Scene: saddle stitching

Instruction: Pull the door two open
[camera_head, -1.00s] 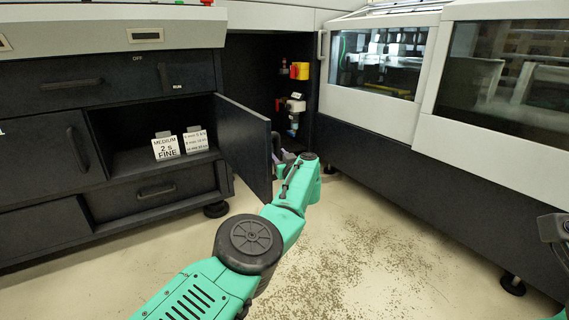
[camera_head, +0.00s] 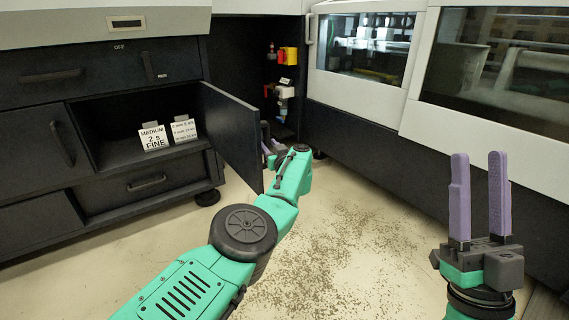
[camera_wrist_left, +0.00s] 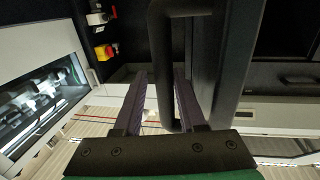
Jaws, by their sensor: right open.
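Door two (camera_head: 230,133), a dark panel, stands swung out from the open cabinet bay, with its inner side facing my head camera. My left arm reaches past its free edge, and my left gripper is mostly hidden behind the door in the head view. In the left wrist view a black bar handle (camera_wrist_left: 162,70) runs between the two fingers of my left gripper (camera_wrist_left: 158,85) and nearly fills the gap. My right gripper (camera_head: 480,195) is open and empty at the right, fingers pointing up, well away from the door.
The open bay (camera_head: 115,158) holds two white cards (camera_head: 155,137) on its floor. A closed door with a handle (camera_head: 62,143) is left of it, and a drawer (camera_head: 145,183) below. White-framed machine windows (camera_head: 365,45) line the right side. The speckled floor (camera_head: 350,235) in front is clear.

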